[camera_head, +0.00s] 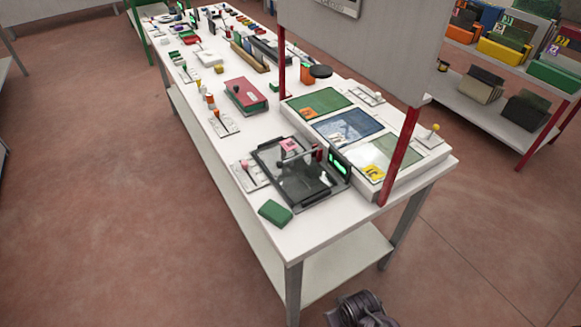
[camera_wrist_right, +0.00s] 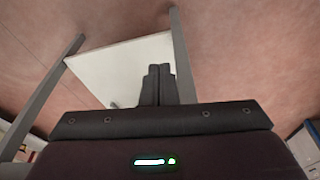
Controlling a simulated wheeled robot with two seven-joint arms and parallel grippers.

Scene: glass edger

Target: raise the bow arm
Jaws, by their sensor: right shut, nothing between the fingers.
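The edger is a black tray-like machine (camera_head: 275,172) with a lit green display (camera_head: 339,163), near the front end of the white table. A thin pale bar (camera_head: 296,156) lies over its tray and looks like the bow arm; it appears low, but its exact angle is too small to tell. A pink tag (camera_head: 289,145) sits by it. In the right wrist view my right gripper (camera_wrist_right: 158,72) is shut and empty, with a white shelf and table legs beyond it. It is away from the edger. My left gripper is in neither view.
The white table (camera_head: 245,215) has a green block (camera_head: 275,212) at its front left corner. A red upright post (camera_head: 399,155) and a tray of coloured glass panels (camera_head: 347,126) stand right of the edger. A maroon box (camera_head: 246,94) lies behind.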

